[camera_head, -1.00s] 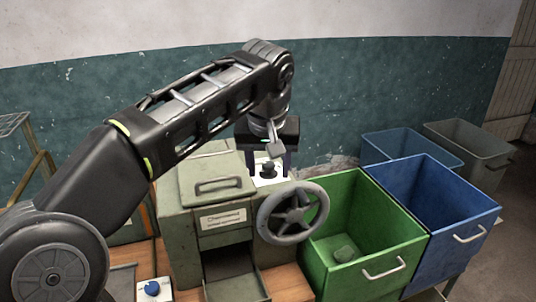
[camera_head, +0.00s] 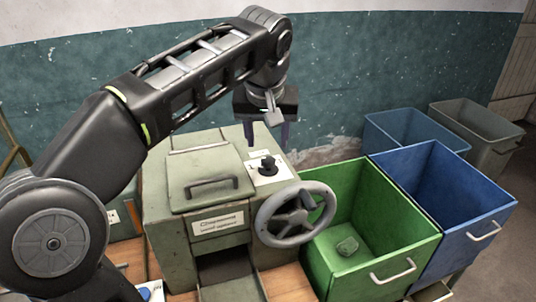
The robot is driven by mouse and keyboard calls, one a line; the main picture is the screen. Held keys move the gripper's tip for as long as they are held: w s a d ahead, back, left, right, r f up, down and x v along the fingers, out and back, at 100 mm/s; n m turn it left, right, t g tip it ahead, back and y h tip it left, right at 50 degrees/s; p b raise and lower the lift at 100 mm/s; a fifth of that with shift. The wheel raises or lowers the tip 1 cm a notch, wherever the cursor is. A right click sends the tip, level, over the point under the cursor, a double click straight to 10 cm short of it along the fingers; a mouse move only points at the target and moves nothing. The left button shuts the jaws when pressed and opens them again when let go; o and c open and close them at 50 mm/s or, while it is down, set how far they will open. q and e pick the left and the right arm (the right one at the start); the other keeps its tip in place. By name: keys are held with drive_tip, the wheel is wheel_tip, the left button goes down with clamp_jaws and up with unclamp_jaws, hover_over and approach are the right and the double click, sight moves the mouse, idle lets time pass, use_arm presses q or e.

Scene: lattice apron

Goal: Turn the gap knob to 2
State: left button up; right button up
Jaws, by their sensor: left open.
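The gap knob (camera_head: 268,166) is a small black knob on a white plate, on top of the green-grey machine (camera_head: 165,235), just behind its handwheel (camera_head: 297,215). The plate's markings are too small to read, so I cannot tell the knob's setting. My left gripper (camera_head: 266,143) is open and points down, with its two dark fingers apart. It hangs above and slightly behind the knob, and no contact shows. My right gripper is not in view.
A lidded hatch with a handle (camera_head: 210,186) is beside the knob. A blue bin (camera_head: 455,200) and more bins are farther right. A blue button (camera_head: 146,292) shows at the bottom.

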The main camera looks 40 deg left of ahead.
sight(269, 159)
use_arm(q)
drive_tip(key=x, duration=0.7)
drive_tip(key=shift+f, duration=0.25)
drive_tip(key=shift+c, duration=0.4)
clamp_jaws()
